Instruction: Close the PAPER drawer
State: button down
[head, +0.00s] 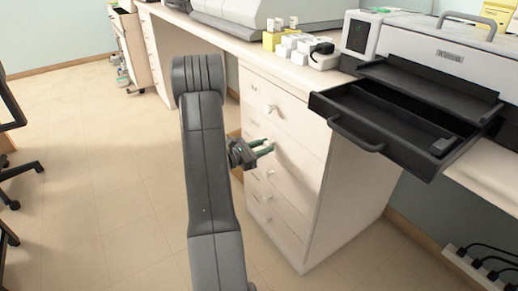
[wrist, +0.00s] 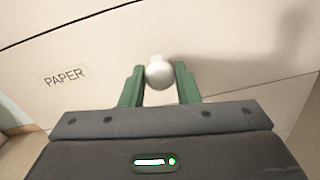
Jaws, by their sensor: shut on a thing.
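The PAPER drawer (wrist: 225,95) has a pale front that fills much of the wrist view, with its black PAPER label left of a round white knob. My gripper (wrist: 160,86) has its green fingers on either side of this knob (wrist: 159,70), shut on it. In the head view my gripper (head: 264,148) is at the front of the white drawer cabinet (head: 345,195), below the top drawer's knob. My arm hides part of the cabinet's left side. I cannot tell how far the PAPER drawer stands out.
Further drawers with white knobs are below my gripper. A black tray (head: 400,125) with a handle juts out from the machine (head: 440,55) on the right. Small boxes (head: 292,48) stand on the counter. The floor (head: 95,190) on the left is largely clear.

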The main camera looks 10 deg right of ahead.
jog(key=shift+d+r, duration=0.1)
jog(key=c, duration=1.1)
grip_release()
jog(key=shift+d, duration=0.2)
jog(key=shift+a, duration=0.1)
jog(key=p+v, duration=0.2)
jog(key=v, duration=1.1)
jog(key=shift+a+p, duration=0.35)
jog(key=shift+d, duration=0.15)
jog(key=b+x, duration=0.2)
jog(key=x, duration=1.1)
jog(key=shift+d+b, duration=0.2)
jog(key=shift+b, duration=0.2)
jog(key=shift+a, duration=0.1)
